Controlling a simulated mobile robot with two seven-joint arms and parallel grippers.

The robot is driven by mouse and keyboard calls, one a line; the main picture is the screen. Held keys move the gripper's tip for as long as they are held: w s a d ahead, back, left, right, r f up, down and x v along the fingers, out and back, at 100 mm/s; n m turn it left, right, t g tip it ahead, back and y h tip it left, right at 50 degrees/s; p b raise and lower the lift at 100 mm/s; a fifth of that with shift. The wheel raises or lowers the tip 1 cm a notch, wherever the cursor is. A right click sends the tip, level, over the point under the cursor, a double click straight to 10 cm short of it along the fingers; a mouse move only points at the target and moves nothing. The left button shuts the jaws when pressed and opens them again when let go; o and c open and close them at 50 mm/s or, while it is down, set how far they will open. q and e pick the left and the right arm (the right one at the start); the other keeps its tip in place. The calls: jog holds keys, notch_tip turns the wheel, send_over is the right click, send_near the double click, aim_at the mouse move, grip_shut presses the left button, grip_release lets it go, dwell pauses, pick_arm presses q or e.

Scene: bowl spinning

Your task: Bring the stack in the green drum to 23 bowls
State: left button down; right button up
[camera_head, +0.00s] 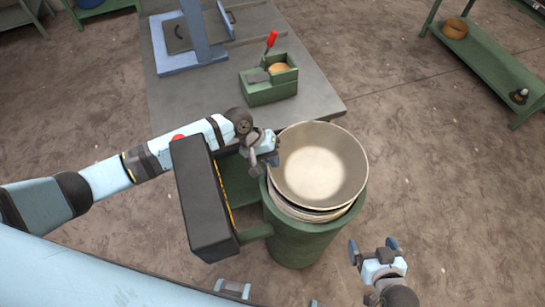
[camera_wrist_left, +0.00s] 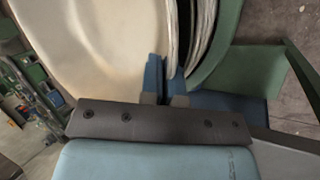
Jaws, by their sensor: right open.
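The green drum (camera_head: 298,245) stands at the centre of the head view with a stack of bowls (camera_head: 312,214) in it. Only a few rims of the stack show, so its count cannot be read. A wide pale metal bowl (camera_head: 318,172) is on top, slightly offset from the rims below. My left gripper (camera_head: 268,158) is at this bowl's left rim. In the left wrist view its blue fingers (camera_wrist_left: 166,80) are close together around the edge of the pale bowl (camera_wrist_left: 105,50), beside the stacked rims (camera_wrist_left: 190,35). My right gripper (camera_head: 373,248) is open and empty, right of the drum.
A grey table (camera_head: 215,100) behind the drum holds a green box with a red-handled tool (camera_head: 270,85) and a blue frame (camera_head: 188,45). A dark panel (camera_head: 203,195) stands left of the drum. A green shelf (camera_head: 490,62) is far right. Floor between is clear.

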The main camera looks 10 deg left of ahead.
pick_arm(q)
jog(key=shift+r, duration=0.1)
pick_arm(e)
jog(key=shift+r, duration=0.3)
pick_arm(q)
jog(key=c, duration=1.3)
grip_release()
jog(key=shift+o, duration=0.2)
pick_arm(e)
jog(key=shift+f, duration=0.1)
pick_arm(q)
jog(key=shift+s, duration=0.1)
jog(key=b+v, duration=0.1)
jog(key=v, duration=1.2)
jog(key=shift+a+r, duration=0.15)
jog(key=shift+r, duration=0.25)
pick_arm(e)
jog(key=shift+a+f, duration=0.15)
jog(key=shift+f, duration=0.35)
jog(key=shift+f, duration=0.15)
